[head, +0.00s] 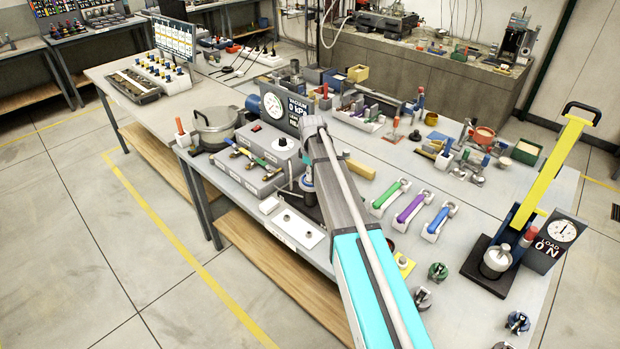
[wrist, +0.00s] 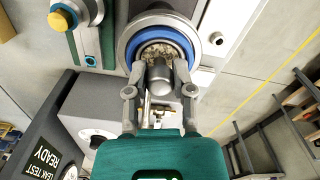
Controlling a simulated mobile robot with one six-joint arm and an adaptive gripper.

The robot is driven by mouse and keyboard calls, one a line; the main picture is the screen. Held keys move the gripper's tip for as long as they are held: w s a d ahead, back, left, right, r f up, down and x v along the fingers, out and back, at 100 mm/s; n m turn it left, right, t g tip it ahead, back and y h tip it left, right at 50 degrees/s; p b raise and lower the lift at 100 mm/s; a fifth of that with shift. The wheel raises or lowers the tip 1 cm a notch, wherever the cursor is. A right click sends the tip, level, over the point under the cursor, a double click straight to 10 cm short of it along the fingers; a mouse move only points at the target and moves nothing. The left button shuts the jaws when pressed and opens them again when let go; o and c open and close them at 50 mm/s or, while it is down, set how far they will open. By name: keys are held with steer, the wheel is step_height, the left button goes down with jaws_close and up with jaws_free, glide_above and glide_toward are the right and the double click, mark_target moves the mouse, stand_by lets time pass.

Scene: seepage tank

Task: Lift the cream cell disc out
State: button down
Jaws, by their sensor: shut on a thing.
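In the wrist view, my gripper (wrist: 158,75) is shut on a grey rounded knob (wrist: 159,71) between its two fingertips. Behind the knob, a speckled cream-brown disc face (wrist: 158,49) shows inside a blue ring (wrist: 188,41). A round metal cell rim (wrist: 122,44) surrounds the blue ring. The knob lines up with the middle of the disc, but I cannot tell whether they are joined or whether the disc is clear of the rim. In the head view, my own arm hides most of the gripper and cell.
A yellow-capped post (wrist: 62,19) stands beside the cell. A grey box and a dark LEAK TEST READY display (wrist: 46,157) are close on the left. In the head view, a vacuum gauge (head: 274,105) stands behind my arm, and several coloured-handled tools (head: 410,207) lie to its right.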

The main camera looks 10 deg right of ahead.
steer(key=shift+w+r+p, duration=0.1)
steer(key=shift+r+p, duration=0.25)
steer(key=shift+p, duration=0.05)
steer(key=shift+r+p, duration=1.7)
steer(key=shift+r, duration=0.05)
stand_by(1.6)
